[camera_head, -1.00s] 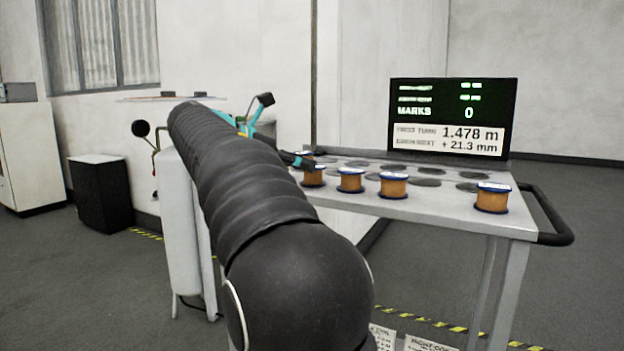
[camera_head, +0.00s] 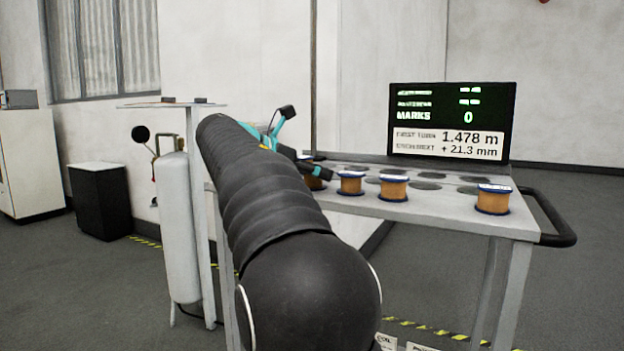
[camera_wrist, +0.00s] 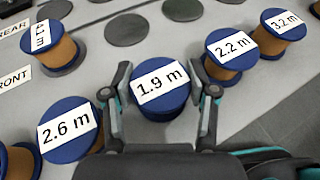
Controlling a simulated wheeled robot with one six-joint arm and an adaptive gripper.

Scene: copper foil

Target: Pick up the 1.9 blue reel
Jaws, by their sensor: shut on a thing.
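The 1.9 m reel (camera_wrist: 160,88) has a blue flange top with a white label and stands between the two fingers of my gripper (camera_wrist: 163,100) in the wrist view. The fingers are shut on its sides. Its body is mostly hidden from above, and I cannot tell whether it is clear of the table. In the head view my gripper (camera_head: 318,166) is at the left end of the row of copper reels, partly hidden by my arm.
Close beside are the 2.6 m reel (camera_wrist: 70,130) at left and the 2.2 m reel (camera_wrist: 229,56) at right. The 3.2 m reel (camera_wrist: 279,33) is farther right. Another reel (camera_wrist: 56,48) is upper left. Flat dark discs (camera_wrist: 126,29) lie behind. A display (camera_head: 452,121) stands on the cart (camera_head: 440,215).

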